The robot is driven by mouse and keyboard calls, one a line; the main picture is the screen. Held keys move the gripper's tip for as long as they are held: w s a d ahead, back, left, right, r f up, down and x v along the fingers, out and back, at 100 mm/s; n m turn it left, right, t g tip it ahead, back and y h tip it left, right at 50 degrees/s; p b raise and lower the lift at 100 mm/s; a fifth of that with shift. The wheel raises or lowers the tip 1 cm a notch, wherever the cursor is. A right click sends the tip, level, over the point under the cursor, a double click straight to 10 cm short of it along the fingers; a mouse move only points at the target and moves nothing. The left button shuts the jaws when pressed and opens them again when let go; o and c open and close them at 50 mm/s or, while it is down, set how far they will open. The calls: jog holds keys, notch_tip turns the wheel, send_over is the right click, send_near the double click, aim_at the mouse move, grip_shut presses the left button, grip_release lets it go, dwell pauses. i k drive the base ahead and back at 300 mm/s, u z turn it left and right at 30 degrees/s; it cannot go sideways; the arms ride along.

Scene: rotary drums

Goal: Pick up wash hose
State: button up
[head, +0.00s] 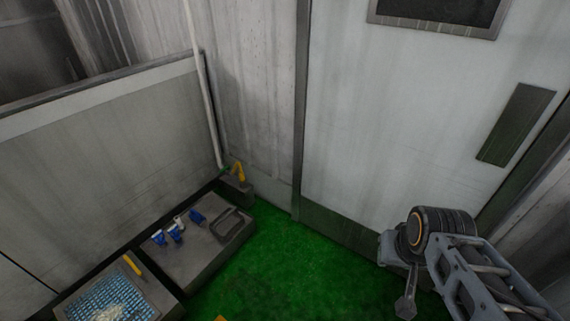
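No clear length of hose shows in the head view. A small yellow, bent fitting (238,172) with a bit of green beside it sits at the foot of a white pipe in the back corner. I cannot tell whether it is part of the wash hose. My arm reaches in from the lower right, with a dark round joint near its end. A grey piece at the arm's end (405,305) hangs below this joint; its fingers cannot be made out. The arm's end is well to the right of the yellow fitting and apart from it.
A low grey block (190,262) with several blue-and-white items and a handle stands along the left wall. A blue-meshed tray (82,302) lies at lower left. A white door (385,130) is at right. The green floor (290,270) between is mostly clear.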

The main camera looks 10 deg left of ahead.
aim_at(242, 180)
jog(key=z, duration=0.05)
jog(key=i, duration=1.3)
jog(key=u, duration=0.9)
jog(key=i, duration=1.1)
jog(key=u, duration=0.75)
